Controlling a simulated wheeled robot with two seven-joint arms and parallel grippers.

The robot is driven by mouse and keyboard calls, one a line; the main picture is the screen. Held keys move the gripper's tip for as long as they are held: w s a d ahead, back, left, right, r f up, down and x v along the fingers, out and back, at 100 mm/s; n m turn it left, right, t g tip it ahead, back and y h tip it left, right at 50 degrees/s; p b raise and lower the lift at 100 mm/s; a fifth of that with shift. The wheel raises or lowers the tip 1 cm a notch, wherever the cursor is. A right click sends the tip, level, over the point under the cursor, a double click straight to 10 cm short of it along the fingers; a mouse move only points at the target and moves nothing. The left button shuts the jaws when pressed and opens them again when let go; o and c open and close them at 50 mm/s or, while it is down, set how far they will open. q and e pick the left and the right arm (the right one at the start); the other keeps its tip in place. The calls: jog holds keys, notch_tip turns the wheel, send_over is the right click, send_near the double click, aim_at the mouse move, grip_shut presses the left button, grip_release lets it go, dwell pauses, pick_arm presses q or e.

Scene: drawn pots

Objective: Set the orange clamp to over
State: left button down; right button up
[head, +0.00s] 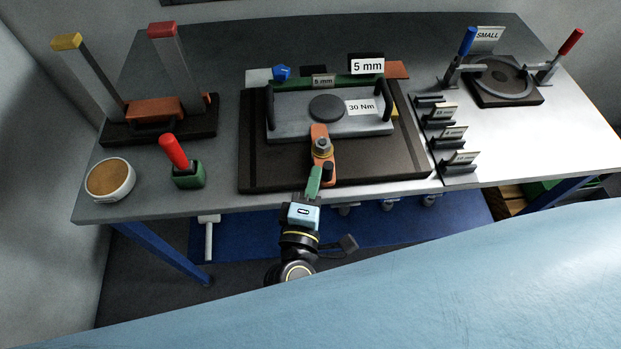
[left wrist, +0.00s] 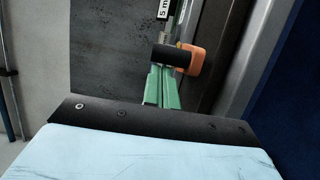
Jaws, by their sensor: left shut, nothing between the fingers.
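The orange clamp (head: 319,132) is a short bar near the front middle of the dark base plate (head: 270,176). A metal nut and washer sit on its middle and a black knob (head: 328,167) stands on its near end. Its far end points at the front edge of the grey plate (head: 290,128); I cannot tell whether it overlaps it. My left gripper (head: 314,178), with green fingers, is shut and empty, just left of the knob. In the left wrist view the green fingers (left wrist: 161,80) are close to the black knob (left wrist: 172,54) and orange end (left wrist: 196,62); contact is unclear.
A red-handled tool in a green block (head: 188,176) and a round tan-topped dish (head: 110,180) stand at the left front. Black stands with labels (head: 458,166) line the plate's right side. Toggle clamps (head: 545,70) stand at the back right. Bare table lies right of the stands.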

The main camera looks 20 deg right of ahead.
pick_arm(q)
jog(key=shift+s+d+f+g, duration=0.15)
jog(key=shift+s+d, duration=0.2)
jog(key=shift+s, duration=0.1)
jog(key=shift+s+d+f+g, duration=0.1)
jog(key=shift+s+d+g, duration=0.05)
jog(key=shift+s+d, duration=0.25)
jog(key=a+b+v, duration=0.1)
jog(key=v, duration=1.1)
jog(key=shift+a, duration=0.45)
jog(key=shift+w, duration=0.2)
jog(key=s+a+f+m+g+y+b, duration=0.1)
jog(key=a+f+m+g+y+b, duration=0.3)
jog(key=f, duration=1.1)
jog(key=s+a+f+m+g+h+p, duration=0.15)
jog(key=a+f+m, duration=0.4)
jog(key=f, duration=1.05)
jog(key=s+a+f+m+g+y+b, duration=0.3)
jog(key=s+a+f+g, duration=0.6)
jog(key=s+a+f, duration=0.8)
jog(key=a+f+m+y, duration=0.1)
jog(key=m+y, duration=0.1)
jog(key=y, duration=0.1)
jog(key=shift+s+f, duration=0.3)
jog(key=shift+f, duration=0.05)
